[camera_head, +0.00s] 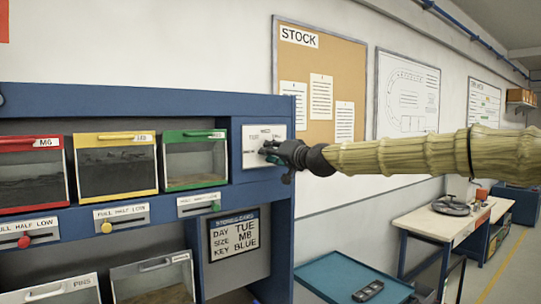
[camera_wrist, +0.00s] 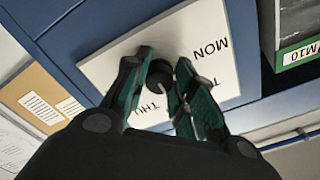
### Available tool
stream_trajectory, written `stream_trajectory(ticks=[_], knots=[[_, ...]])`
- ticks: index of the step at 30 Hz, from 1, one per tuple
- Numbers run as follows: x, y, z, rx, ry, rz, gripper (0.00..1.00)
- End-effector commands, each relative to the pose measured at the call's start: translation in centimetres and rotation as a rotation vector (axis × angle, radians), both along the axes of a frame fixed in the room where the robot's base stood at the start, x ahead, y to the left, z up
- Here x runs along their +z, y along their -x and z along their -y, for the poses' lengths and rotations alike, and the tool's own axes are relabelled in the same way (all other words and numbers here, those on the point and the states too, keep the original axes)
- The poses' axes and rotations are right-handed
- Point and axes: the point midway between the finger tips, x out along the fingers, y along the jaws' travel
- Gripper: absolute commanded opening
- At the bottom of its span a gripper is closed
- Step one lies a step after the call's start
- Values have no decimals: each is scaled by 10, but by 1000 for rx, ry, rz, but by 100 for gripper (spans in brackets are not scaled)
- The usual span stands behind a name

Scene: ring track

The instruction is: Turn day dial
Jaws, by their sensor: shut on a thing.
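The day dial is a round black knob (camera_wrist: 159,76) on a white plate with day names, MON and THU being readable in the wrist view. The white dial plate (camera_head: 250,133) is set in the blue cabinet's right end in the head view. My gripper (camera_wrist: 163,66) has its two green-black fingers on either side of the knob, shut on it. In the head view my gripper (camera_head: 272,153) reaches the plate from the right and hides the knob. The knob's pointer direction cannot be told. A card (camera_head: 238,235) below reads DAY TUE, SIZE M8, KEY BLUE.
Bins with a red (camera_head: 30,143), a yellow (camera_head: 114,138) and a green lid (camera_head: 193,135) stand left of the dial, with sliders below. A blue tray (camera_head: 325,272) holds a dark handheld device (camera_head: 368,291). A workbench (camera_head: 440,222) stands at right.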

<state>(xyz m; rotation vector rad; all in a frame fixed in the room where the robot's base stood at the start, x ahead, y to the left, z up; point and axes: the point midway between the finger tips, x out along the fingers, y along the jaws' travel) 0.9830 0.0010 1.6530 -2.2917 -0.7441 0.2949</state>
Motion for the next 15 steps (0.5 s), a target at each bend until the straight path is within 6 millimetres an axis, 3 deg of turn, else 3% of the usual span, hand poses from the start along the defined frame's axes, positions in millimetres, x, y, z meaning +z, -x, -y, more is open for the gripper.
stream_trajectory(ticks=[15], knots=[[-7,0,0,0,272,199,2]])
